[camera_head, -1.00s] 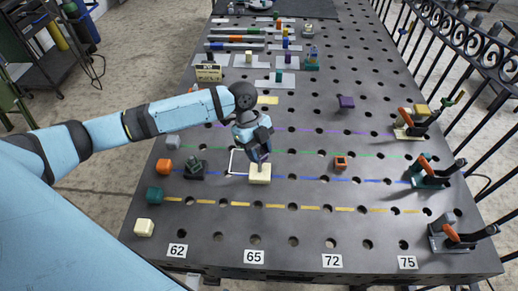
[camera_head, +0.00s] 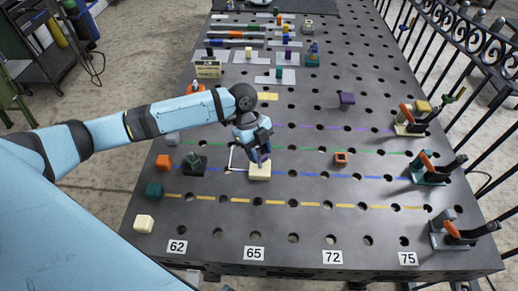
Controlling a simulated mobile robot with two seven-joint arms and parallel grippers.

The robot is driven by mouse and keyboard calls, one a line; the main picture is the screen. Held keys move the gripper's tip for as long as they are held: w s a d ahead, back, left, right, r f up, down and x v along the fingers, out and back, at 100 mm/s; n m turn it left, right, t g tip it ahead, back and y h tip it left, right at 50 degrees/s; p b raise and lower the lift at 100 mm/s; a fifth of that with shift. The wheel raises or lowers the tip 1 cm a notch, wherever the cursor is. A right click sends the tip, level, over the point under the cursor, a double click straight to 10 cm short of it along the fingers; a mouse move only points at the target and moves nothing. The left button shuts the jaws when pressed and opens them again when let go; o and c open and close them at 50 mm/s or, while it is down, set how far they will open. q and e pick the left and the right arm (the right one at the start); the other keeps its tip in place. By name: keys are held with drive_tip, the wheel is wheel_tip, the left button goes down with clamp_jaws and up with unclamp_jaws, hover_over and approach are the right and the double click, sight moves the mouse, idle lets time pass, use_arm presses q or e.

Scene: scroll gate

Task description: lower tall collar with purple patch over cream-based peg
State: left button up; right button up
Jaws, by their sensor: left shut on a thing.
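The cream base (camera_head: 260,174) of the peg sits on the dark perforated table, at the right end of a white outlined corner mark. My left gripper (camera_head: 262,154) points down right above this base. It is shut on a small piece, taken as the tall collar, with a bluish-purple side (camera_head: 263,157) showing between the fingers. The gripper hides most of the collar and the peg's shaft. I cannot tell whether the collar is around the peg or just above it. My right gripper is not in view.
A dark block with a green fitting (camera_head: 195,165) stands left of the base. An orange square collar (camera_head: 341,158) and a purple block (camera_head: 346,99) are to the right. Several toggle clamps (camera_head: 431,170) line the right edge. The table's front middle is clear.

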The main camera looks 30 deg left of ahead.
use_arm(q)
drive_tip(key=shift+f, duration=0.55)
drive_tip(key=o, duration=1.1)
drive_tip(key=b+v, duration=0.1)
drive_tip(key=v, duration=1.3)
drive_tip(key=shift+d, duration=0.1)
drive_tip(key=shift+f, duration=0.1)
